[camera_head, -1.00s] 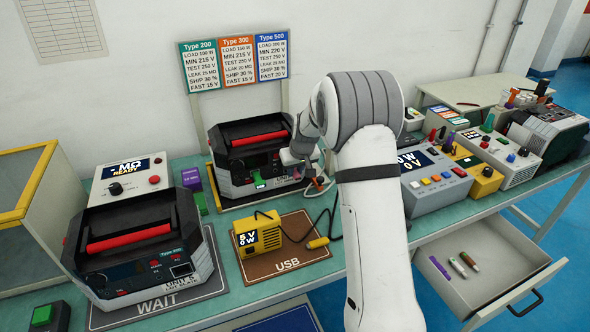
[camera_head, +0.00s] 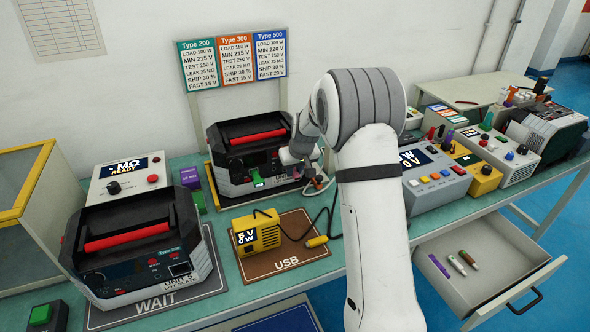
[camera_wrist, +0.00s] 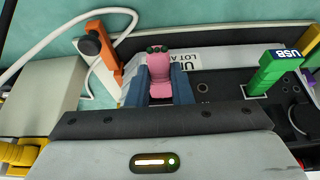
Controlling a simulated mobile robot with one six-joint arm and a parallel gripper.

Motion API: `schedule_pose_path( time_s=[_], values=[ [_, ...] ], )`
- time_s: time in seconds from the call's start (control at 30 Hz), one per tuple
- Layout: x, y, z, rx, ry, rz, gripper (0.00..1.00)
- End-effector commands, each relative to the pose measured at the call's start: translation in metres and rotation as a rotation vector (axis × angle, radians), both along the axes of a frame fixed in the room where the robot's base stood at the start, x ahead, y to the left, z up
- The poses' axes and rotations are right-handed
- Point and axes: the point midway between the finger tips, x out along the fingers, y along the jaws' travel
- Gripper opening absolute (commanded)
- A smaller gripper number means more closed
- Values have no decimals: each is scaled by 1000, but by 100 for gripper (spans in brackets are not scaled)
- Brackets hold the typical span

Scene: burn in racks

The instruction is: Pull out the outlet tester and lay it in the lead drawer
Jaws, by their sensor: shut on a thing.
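A pink piece with small dark green tips, which looks like the outlet tester (camera_wrist: 160,72), sits between the blue fingers of my gripper (camera_wrist: 166,84) in the wrist view. My gripper is shut on it at the front of the middle power unit (camera_head: 250,152). From these views I cannot tell whether the tester is still seated in an outlet. In the head view my gripper (camera_head: 296,160) is small and partly hidden by my arm. The lead drawer (camera_head: 482,240) stands open at the lower right, with several short leads lying inside.
A green USB plug (camera_wrist: 275,72) is in the unit's face, right of my fingers. An orange plug (camera_wrist: 104,55) and white cable are to the left. A yellow meter (camera_head: 257,233) stands on the USB mat. A grey instrument (camera_head: 432,180) stands between unit and drawer.

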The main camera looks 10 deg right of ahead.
Motion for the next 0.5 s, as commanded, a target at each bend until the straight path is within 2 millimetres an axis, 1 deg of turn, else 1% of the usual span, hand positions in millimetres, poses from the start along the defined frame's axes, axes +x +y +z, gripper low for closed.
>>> schedule_pose_path(
  time_s=[0.5],
  values=[
    [-20, -5, 0, 0, -1, -2, 0]
  ],
)
